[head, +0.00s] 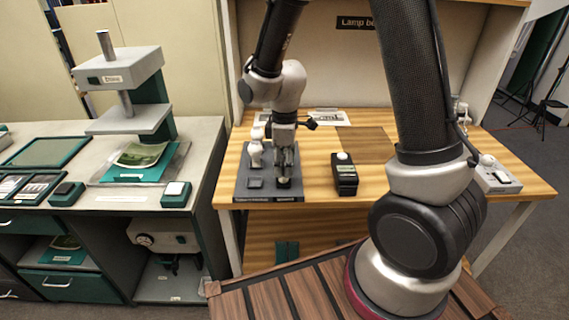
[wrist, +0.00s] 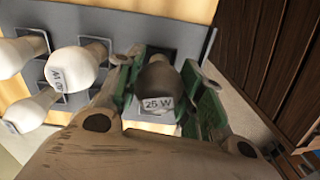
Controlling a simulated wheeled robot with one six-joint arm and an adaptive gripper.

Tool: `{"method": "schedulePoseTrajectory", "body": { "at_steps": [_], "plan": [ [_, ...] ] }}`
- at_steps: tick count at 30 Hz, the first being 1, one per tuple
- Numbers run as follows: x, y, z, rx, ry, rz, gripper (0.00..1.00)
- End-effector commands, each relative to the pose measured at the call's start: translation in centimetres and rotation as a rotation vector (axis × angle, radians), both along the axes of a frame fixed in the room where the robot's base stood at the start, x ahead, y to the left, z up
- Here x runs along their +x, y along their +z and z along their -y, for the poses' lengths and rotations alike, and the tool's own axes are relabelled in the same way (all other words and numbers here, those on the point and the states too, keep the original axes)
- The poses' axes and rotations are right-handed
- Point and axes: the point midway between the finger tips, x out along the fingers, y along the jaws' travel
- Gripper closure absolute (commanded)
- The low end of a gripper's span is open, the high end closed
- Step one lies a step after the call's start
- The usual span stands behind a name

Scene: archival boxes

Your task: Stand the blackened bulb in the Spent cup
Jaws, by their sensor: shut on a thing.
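My gripper (head: 284,172) points down over the right side of a dark grey bulb tray (head: 243,188) on the wooden bench. In the wrist view my gripper (wrist: 168,92), with green-lined fingers, is shut on the blackened bulb (wrist: 157,77), marked "25 W". The bulb lines up with a dark square cup at the tray's edge; whether it touches the cup cannot be told. White bulbs (wrist: 72,70) stand in neighbouring square cups, and one white bulb (head: 255,152) shows in the head view. The tray's front labels are too small to read, so I cannot identify the Spent cup.
A black box (head: 344,178) with a white round top stands right of the tray. A pale switch unit (head: 497,178) sits at the bench's right end. A grey stamping press (head: 120,75) stands on the left counter.

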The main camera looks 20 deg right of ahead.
Motion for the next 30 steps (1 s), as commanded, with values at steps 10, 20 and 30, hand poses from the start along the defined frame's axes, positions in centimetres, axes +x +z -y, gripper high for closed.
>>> {"method": "schedulePoseTrajectory", "body": {
  "at_steps": [10, 20, 30],
  "plan": [
    [0.0, -0.2, 0.0, -0.001, 0.0, 0.0, 0.85],
    [0.0, -0.8, 0.0, 0.0, 0.0, 0.0, 0.85],
    [0.0, -1.3, 0.0, 0.0, 0.0, 0.0, 0.53]
  ]
}}
